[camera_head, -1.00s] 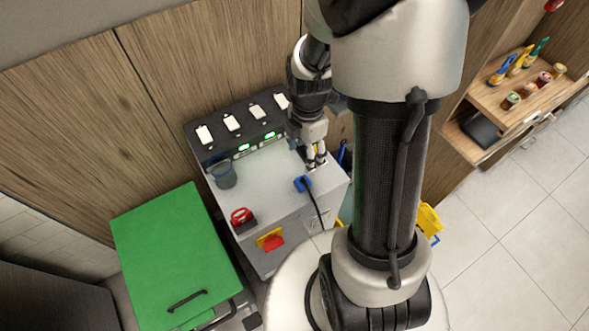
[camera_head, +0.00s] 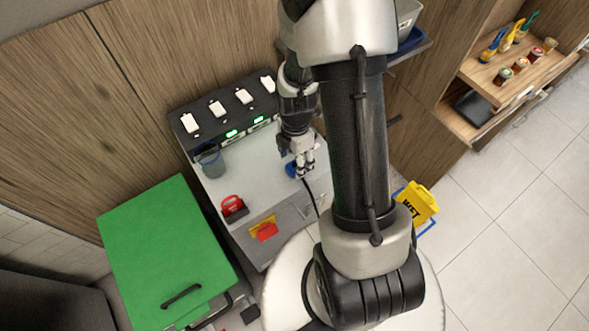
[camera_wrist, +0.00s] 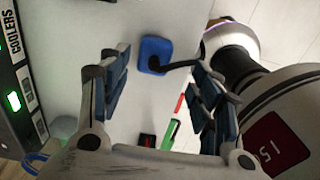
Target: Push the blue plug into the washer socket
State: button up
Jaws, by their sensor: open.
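The blue plug (camera_head: 290,170) lies on the light top of the machine cabinet, partly hidden by my gripper (camera_head: 303,171) in the head view. In the wrist view the plug (camera_wrist: 154,53) is a blue rounded square with a black cable (camera_wrist: 180,64) leaving it to the right. My gripper (camera_wrist: 157,75) is open, its fingers on either side of the plug in that view. I cannot tell whether they touch it or how far above it they are. I cannot make out the washer socket in either view.
The cabinet top (camera_head: 235,178) carries a dark transparent cup (camera_head: 210,160) and a red-handled switch (camera_head: 233,207). A panel with white switches (camera_head: 217,109) and green displays stands behind. A red knob on yellow (camera_head: 266,230) is on the front. A green lid (camera_head: 165,250) is left.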

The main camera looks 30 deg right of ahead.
aim_at(295, 165)
dwell(0.3)
jog(key=f, duration=0.1)
jog(key=f+b, duration=0.1)
jog(key=f, duration=0.1)
jog(key=f+b, duration=0.1)
jog(key=f, duration=0.1)
jog(key=shift+w+d+f, duration=0.1)
jog(key=shift+w+f, duration=0.1)
jog(key=shift+w, duration=0.2)
jog(key=shift+r, duration=0.1)
jog(key=shift+c, duration=0.4)
jog(key=c, duration=1)
jog(key=shift+r, duration=0.1)
notch_tip(295, 165, up, 20)
jog(key=p, duration=0.6)
